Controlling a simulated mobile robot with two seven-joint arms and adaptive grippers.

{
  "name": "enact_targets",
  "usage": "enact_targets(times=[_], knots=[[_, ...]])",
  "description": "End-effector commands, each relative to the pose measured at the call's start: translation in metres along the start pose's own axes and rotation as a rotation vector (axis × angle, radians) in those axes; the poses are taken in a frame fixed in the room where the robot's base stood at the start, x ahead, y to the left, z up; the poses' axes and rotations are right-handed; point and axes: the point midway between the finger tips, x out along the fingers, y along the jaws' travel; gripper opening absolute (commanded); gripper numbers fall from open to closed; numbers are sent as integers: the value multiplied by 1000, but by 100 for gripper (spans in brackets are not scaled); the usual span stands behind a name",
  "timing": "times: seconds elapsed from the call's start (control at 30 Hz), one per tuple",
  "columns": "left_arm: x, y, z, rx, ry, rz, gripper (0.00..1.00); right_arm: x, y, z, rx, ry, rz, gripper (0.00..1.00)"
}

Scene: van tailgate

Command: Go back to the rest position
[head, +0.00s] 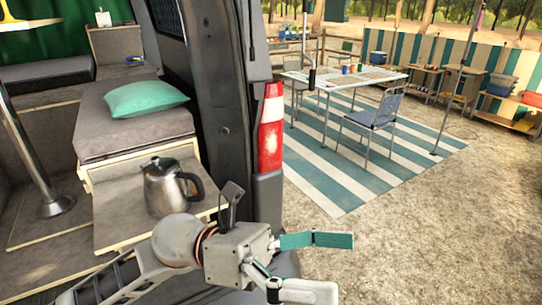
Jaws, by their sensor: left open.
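My left gripper (325,265) is in front of the van's rear corner, low in the head view. Its two fingers are spread apart, with nothing between them. The upper finger has a green pad. My left arm comes in from the bottom left. My right gripper is not in the view.
A metal kettle (168,187) stands on a wooden board (125,222) in the van, behind my left arm. A green pillow (145,98) lies on the grey cushion. The van's tail light (271,128) is close beyond the gripper. Open gravel (450,220) lies to the right.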

Motion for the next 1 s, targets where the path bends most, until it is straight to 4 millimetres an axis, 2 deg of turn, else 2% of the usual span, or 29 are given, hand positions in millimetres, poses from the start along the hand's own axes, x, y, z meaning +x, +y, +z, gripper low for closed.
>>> enact_targets(times=[0.1,0.17,0.23,0.33,0.43,0.57,0.7,0.87,0.9,1.0], knots=[[-20,27,24,-235,-261,51,98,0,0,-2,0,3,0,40],[-36,44,33,-355,-391,78,98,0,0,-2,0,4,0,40],[-61,67,36,-500,-544,111,98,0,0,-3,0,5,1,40],[-104,101,29,-707,-763,159,98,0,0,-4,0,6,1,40],[-154,135,4,-917,-986,206,98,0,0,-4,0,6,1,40],[-218,168,-50,-1166,-1259,263,98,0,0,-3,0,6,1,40],[-277,184,-126,-1393,-1527,318,98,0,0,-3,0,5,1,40],[-331,181,-223,-1614,-1817,376,98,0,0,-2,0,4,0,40],[-341,177,-248,-1661,-1886,389,98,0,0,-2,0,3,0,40],[-363,162,-304,-1762,-2044,418,98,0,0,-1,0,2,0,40]])
